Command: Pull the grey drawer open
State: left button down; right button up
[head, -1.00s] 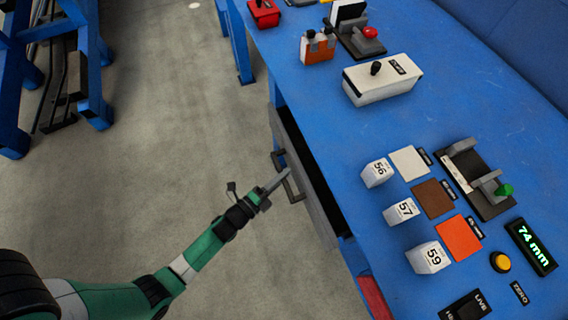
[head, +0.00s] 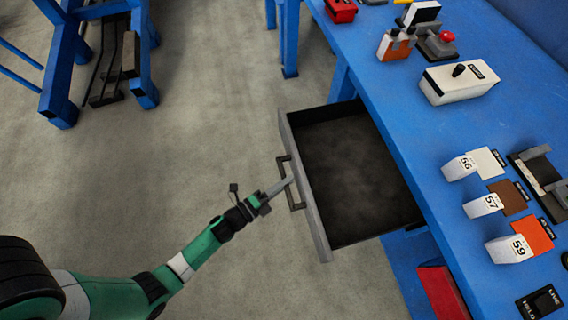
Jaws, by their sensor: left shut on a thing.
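The grey drawer (head: 306,188) stands pulled well out from under the blue table, and its dark inside (head: 355,175) shows and looks empty. Its dark bar handle (head: 297,205) is on the front panel, facing left. My left gripper (head: 287,185) is at the handle, shut on it, with the green arm reaching in from the lower left. My right gripper is not in view.
The blue table (head: 410,130) carries a white box with a black knob (head: 459,80), several numbered white blocks and coloured squares. Open grey floor (head: 200,110) lies to the left.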

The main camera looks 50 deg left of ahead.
pick_arm(q)
jog(key=shift+w+d, duration=0.1)
jog(key=shift+w, duration=0.1)
jog(key=c, duration=0.8)
grip_release()
jog(key=shift+s, duration=0.1)
jog(key=s+p, duration=0.3)
jog(key=s, duration=0.8)
jog(key=shift+s+a+p, duration=0.25)
jog(key=shift+a+p, duration=0.05)
